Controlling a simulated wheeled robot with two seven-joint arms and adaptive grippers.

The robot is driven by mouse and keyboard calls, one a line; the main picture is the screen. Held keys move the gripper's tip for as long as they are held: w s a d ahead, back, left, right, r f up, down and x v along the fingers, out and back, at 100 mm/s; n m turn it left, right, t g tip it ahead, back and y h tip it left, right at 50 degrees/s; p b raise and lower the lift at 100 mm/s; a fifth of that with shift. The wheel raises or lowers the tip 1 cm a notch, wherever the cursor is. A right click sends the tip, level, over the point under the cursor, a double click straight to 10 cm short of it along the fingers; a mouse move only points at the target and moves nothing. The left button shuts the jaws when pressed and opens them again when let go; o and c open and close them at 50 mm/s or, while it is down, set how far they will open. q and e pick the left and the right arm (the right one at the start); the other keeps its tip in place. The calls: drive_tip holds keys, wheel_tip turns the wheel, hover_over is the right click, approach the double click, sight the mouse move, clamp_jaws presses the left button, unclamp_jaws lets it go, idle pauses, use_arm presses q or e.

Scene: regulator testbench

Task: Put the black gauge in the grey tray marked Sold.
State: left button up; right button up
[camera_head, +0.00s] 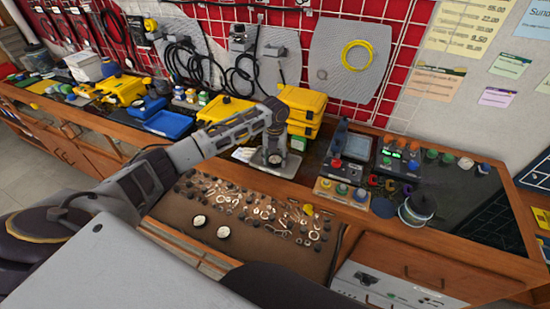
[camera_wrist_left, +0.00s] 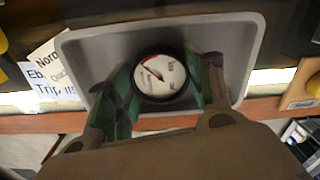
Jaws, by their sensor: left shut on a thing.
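The black gauge (camera_wrist_left: 160,76), with a black rim and a white face, sits between the two fingers of my left gripper (camera_wrist_left: 167,80) in the wrist view. The left gripper is shut on it. The grey tray (camera_wrist_left: 252,38) lies around and below the gauge in that view; whether the gauge touches its floor I cannot tell. In the head view my left gripper (camera_head: 273,157) points down into the grey tray (camera_head: 292,168) on the bench. The gauge is hard to make out there. I cannot read a Sold marking. My right gripper is not in view.
Two white-faced gauges (camera_head: 199,221) lie on the brown mat (camera_head: 170,212) among many small fittings. Yellow cases (camera_head: 303,99) stand behind the tray. A control box with coloured knobs (camera_head: 341,193) stands to its right. Printed cards (camera_wrist_left: 48,68) lie left of the tray.

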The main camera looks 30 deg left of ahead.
sight(275, 159)
use_arm(q)
drive_tip(key=shift+f, duration=0.1)
drive_tip(key=o, duration=1.2)
drive_tip(key=shift+c, duration=0.2)
wheel_tip(275, 159, up, 12)
drive_tip(key=shift+b, duration=0.35)
